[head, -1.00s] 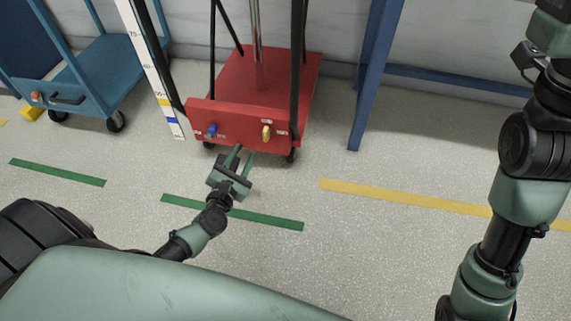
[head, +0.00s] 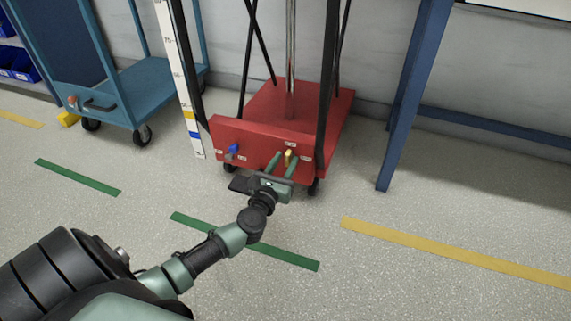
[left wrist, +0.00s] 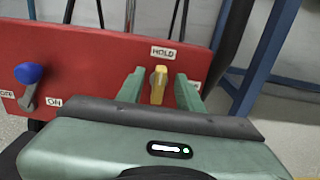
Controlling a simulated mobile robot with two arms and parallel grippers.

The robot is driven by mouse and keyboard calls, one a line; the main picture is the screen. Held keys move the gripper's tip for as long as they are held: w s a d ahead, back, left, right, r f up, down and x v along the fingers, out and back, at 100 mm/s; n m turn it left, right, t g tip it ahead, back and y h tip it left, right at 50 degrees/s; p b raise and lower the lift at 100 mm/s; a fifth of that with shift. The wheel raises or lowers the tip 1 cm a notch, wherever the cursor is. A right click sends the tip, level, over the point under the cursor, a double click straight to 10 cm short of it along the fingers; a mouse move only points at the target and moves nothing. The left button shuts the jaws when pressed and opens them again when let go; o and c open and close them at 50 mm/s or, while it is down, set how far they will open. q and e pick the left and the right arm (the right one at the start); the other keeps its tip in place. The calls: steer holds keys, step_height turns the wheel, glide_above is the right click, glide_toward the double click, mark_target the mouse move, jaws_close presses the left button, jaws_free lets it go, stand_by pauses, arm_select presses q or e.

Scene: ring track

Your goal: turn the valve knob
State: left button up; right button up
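The valve knob is a small yellow handle (head: 288,157) on the front panel of a red wheeled cart (head: 330,110). In the left wrist view the yellow knob (left wrist: 158,85) stands upright below a "HOLD" label, between my fingers. My left gripper (head: 284,161) is open, its two green fingers pointing at the panel on either side of the knob. A gap shows between each finger and the knob in the left wrist view (left wrist: 160,92). A blue-tipped lever (head: 233,149) sits left of the knob, near an "ON" label (left wrist: 54,102). My right gripper is out of view.
A blue cart (head: 140,90) stands to the left, and a blue post (head: 412,100) to the right. A white scale strip (head: 180,80) rises beside the red cart. The floor in front is clear, with green and yellow stripes (head: 450,250).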

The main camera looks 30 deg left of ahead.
arm_select(q)
steer(key=shift+w, duration=0.2)
jaws_close()
